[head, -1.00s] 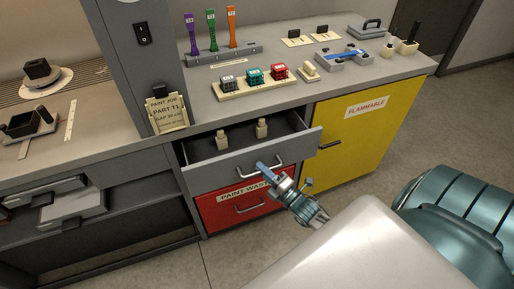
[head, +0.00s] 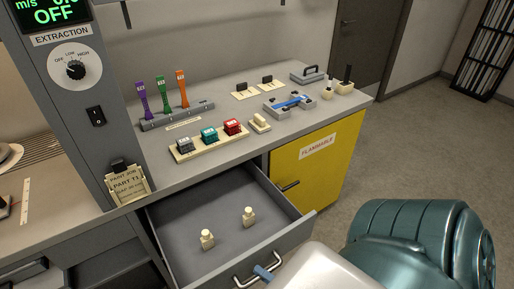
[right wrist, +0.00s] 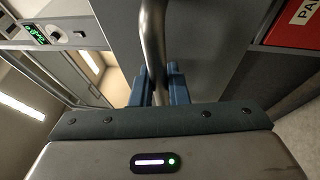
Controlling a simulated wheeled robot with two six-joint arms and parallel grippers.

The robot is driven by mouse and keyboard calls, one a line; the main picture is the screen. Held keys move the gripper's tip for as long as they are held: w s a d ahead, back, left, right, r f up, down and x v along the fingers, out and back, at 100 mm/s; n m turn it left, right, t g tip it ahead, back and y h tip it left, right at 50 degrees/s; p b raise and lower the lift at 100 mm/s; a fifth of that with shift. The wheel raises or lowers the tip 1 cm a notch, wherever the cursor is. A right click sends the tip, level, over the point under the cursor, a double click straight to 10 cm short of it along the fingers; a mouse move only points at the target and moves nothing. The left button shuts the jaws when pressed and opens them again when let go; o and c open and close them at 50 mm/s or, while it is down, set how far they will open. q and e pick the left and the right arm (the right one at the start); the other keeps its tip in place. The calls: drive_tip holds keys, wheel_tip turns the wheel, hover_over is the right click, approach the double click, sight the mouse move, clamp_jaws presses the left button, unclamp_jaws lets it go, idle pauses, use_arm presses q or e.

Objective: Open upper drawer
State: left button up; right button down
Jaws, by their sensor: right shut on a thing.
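The upper drawer (head: 180,222) is grey and stands far out from the cabinet, open at the top. Two small cream bottles (head: 207,239) (head: 248,216) stand upright inside it. Its metal bar handle (head: 240,282) is on the drawer front. My right gripper (head: 265,272) has its blue fingers closed around this handle. In the right wrist view the handle (right wrist: 153,40) runs between the blue fingers of my right gripper (right wrist: 160,85). My left gripper is not in view.
A yellow cabinet (head: 335,160) marked FLAMMABLE stands right of the drawer. The worktop (head: 215,165) above holds coloured tools (head: 163,98), a block of small coloured items (head: 209,138) and a blue-grey fixture (head: 290,105). The floor (head: 420,140) at the right is clear.

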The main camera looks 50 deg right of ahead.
drive_tip(key=shift+s, duration=0.2)
drive_tip(key=c, duration=1.4)
unclamp_jaws()
drive_tip(key=b+v, duration=0.3)
drive_tip(key=v, duration=0.7)
drive_tip(key=shift+s, duration=0.35)
drive_tip(key=shift+f, duration=0.1)
